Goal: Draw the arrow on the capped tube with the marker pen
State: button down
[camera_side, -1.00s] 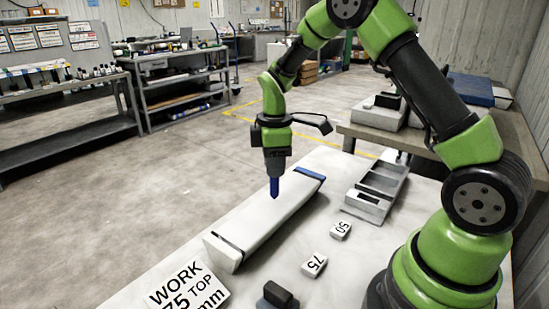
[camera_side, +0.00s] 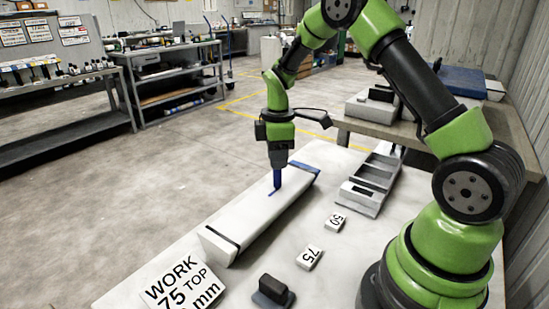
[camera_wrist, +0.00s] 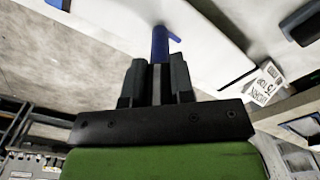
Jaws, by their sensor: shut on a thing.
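The capped tube (camera_side: 245,218) is a long white piece lying on the white table, with a blue cap (camera_side: 313,167) at its far end and a dark band near its near end. My gripper (camera_side: 278,163) is shut on the blue marker pen (camera_side: 277,179), which points down at the tube's top nearer the blue cap. The pen (camera_wrist: 159,44) also shows between the fingers in the wrist view. A short blue stroke (camera_side: 270,193) lies on the tube beside the tip. The tip appears to touch the tube.
A grey compartment tray (camera_side: 371,183) stands right of the tube. A dark-topped object (camera_side: 273,291) and a sign reading WORK 75 TOP (camera_side: 181,285) are at the front.

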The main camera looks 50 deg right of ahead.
jog(key=shift+d, duration=4.4)
notch_tip(320, 180, up, 8)
jog(key=shift+a+r, duration=0.1)
